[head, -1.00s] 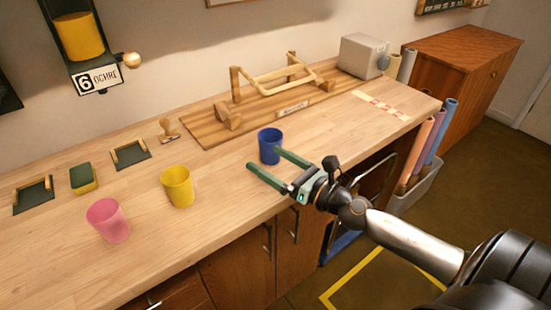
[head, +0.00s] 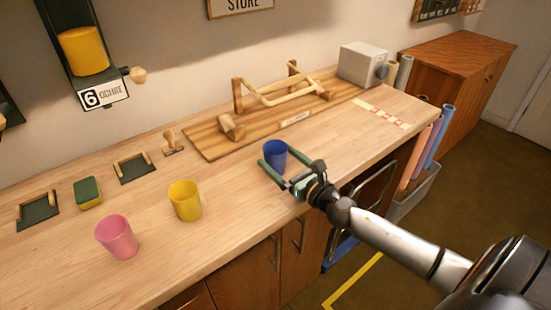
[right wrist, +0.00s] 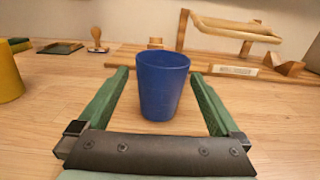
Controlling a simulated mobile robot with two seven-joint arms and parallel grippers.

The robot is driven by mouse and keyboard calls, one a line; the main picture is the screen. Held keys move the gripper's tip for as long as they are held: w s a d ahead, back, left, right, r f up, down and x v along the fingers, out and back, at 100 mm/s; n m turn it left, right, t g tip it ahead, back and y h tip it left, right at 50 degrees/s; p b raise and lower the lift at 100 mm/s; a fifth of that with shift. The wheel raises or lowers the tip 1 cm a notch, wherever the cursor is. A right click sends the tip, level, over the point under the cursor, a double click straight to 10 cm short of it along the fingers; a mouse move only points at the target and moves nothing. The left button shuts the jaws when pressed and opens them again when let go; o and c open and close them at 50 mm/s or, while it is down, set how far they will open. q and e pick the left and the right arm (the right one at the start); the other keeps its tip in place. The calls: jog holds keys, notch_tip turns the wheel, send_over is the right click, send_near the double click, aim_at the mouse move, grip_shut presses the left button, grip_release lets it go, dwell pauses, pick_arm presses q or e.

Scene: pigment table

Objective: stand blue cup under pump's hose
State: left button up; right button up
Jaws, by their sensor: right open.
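The blue cup (head: 275,153) stands upright on the wooden worktop, near its front edge. In the right wrist view the blue cup (right wrist: 163,86) stands between the two green fingers, with a gap visible on each side. My right gripper (head: 277,156) is open around the cup, its fingers low over the worktop and pointing toward the back. My left gripper is not in view. I cannot make out a pump hose in these frames.
A yellow cup (head: 185,200) and a pink cup (head: 117,237) stand to the left. A wooden rack (head: 222,133) lies behind the blue cup. A grey box (head: 362,63) stands at the back right, near a red-and-white strip (head: 381,114). An ochre dispenser (head: 84,52) hangs on the wall.

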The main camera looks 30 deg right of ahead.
aim_at(269, 148)
jog(key=w, duration=0.4)
jog(key=shift+w+r+p, duration=0.1)
jog(key=shift+r+p, duration=0.15)
jog(key=shift+p, duration=0.15)
jog(key=shift+w+a+f, duration=0.1)
jog(key=shift+w+a, duration=0.05)
jog(key=shift+w, duration=0.45)
jog(key=c, duration=1.4)
